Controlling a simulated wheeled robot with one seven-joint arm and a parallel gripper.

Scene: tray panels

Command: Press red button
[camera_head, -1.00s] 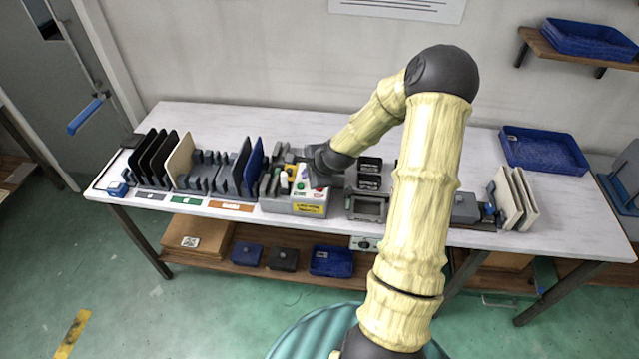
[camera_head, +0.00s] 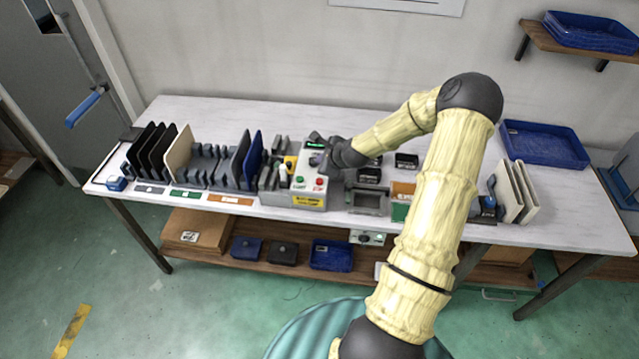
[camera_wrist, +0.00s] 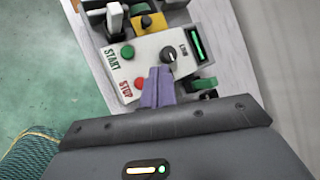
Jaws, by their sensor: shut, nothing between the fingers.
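The red button (camera_head: 319,182) is on the right front of the sloped control box (camera_head: 308,202), beside the green button (camera_head: 299,180). In the wrist view the red button (camera_wrist: 140,83) lies next to the printed word STOP, and the green button (camera_wrist: 127,52) lies by START. My gripper (camera_wrist: 157,88) shows there as purple fingers, shut and empty, just right of the red button. I cannot tell whether it touches the box. In the head view my gripper (camera_head: 318,160) is over the box's upper right, partly hidden by my wrist.
A black knob (camera_wrist: 168,54) and a lit green display (camera_wrist: 196,43) are on the box close to my fingers. A yellow part (camera_wrist: 149,23) stands beside it. Upright panels (camera_head: 205,165) fill racks to the left. A blue tray (camera_head: 543,145) is at the table's right end.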

